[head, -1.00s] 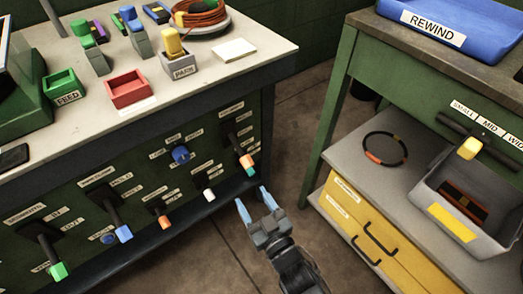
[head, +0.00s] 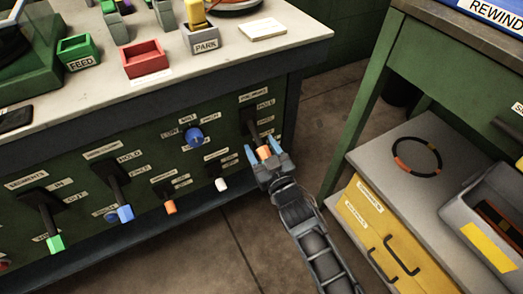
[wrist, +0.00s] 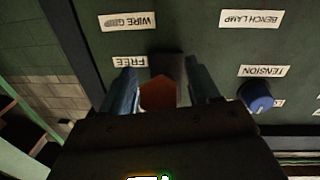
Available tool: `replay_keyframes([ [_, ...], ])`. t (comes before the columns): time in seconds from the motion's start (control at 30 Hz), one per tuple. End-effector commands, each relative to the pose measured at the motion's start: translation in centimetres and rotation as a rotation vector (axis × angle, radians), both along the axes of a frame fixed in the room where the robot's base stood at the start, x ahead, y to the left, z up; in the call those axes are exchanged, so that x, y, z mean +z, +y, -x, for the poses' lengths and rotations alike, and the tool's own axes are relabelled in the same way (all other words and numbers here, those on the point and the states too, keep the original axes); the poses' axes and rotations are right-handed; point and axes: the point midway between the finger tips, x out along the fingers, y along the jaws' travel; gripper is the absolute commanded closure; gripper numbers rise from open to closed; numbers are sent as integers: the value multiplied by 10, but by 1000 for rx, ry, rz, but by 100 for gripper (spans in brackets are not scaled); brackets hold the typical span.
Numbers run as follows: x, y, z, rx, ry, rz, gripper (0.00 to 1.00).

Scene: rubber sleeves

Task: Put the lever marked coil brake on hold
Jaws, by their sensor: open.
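A black lever with an orange tip (head: 263,152) hangs down at the right end of the green panel. Its name label above is too small to read surely. My gripper (head: 260,156) is open, with its blue fingers either side of the orange tip; contact cannot be told. In the wrist view the orange-brown tip (wrist: 158,96) shows between the fingers of my gripper (wrist: 163,92). A label reading FREE (wrist: 130,62), upside down, is beside the lever. A similar blue-tipped lever (head: 125,213) further left points down, with a HOLD label (head: 129,157) beside it.
A green-tipped lever (head: 55,243), a small orange-tipped lever (head: 170,206), a white-tipped one (head: 221,184) and a blue knob (head: 194,136) share the panel. The wrist view shows this knob marked TENSION (wrist: 257,97). A grey-topped yellow cabinet (head: 375,235) stands right.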

Motion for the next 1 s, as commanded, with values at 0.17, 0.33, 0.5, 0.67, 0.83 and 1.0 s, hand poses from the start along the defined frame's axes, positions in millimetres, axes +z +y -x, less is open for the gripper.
replay_keyframes([
  [0.17, 1, 1, -2, -1, -1, -1, 39],
  [0.33, 1, 1, -2, -1, -1, -1, 44],
  [0.5, 1, 1, -2, -1, -1, -1, 60],
  [0.67, 1, 1, -2, -1, -1, -1, 75],
  [0.83, 1, 1, -2, -1, -1, -1, 92],
  [1.0, 1, 1, -2, -1, -1, -1, 100],
])
